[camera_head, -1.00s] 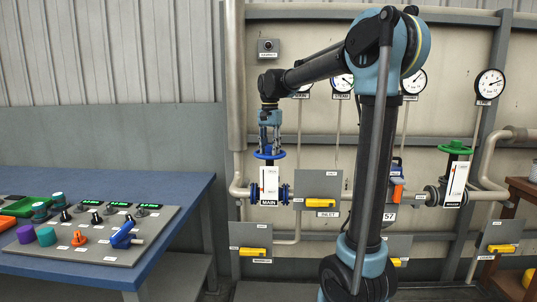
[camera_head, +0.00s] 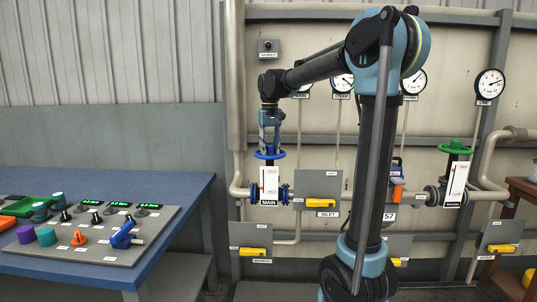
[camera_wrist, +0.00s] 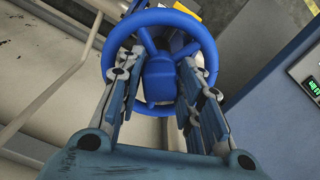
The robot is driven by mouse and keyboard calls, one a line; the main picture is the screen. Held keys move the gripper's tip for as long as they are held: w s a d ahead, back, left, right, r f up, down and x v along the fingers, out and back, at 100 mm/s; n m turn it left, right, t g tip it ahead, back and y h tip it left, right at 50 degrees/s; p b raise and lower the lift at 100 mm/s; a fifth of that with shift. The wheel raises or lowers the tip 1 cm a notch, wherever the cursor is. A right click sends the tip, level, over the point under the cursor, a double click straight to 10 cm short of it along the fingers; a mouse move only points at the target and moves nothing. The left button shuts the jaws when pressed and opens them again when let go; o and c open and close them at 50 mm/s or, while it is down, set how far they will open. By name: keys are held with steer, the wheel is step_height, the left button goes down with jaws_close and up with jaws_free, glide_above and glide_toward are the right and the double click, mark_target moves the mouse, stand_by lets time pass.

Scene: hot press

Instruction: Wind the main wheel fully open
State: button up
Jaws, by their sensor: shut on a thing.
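The blue main wheel (camera_head: 268,154) lies flat on top of the valve marked MAIN, left of the middle in the head view. A white scale plate (camera_head: 269,184) stands below it in front of the valve. My gripper (camera_head: 269,140) points straight down onto the wheel from above. In the wrist view the wheel's rim (camera_wrist: 205,42) and spokes surround a blue hub, and the fingers of my gripper (camera_wrist: 164,75) sit on both sides of that hub. The gripper is shut on the wheel at its middle. Where the fingertips touch is partly hidden.
A green wheel (camera_head: 455,148) is on another valve at the right. Yellow handles (camera_head: 320,202) sit on grey plates near the pipes. A blue bench (camera_head: 170,190) with a control panel (camera_head: 95,238) stands at the left. Gauges line the wall above.

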steer(key=shift+s, duration=0.1)
steer(key=n, duration=2)
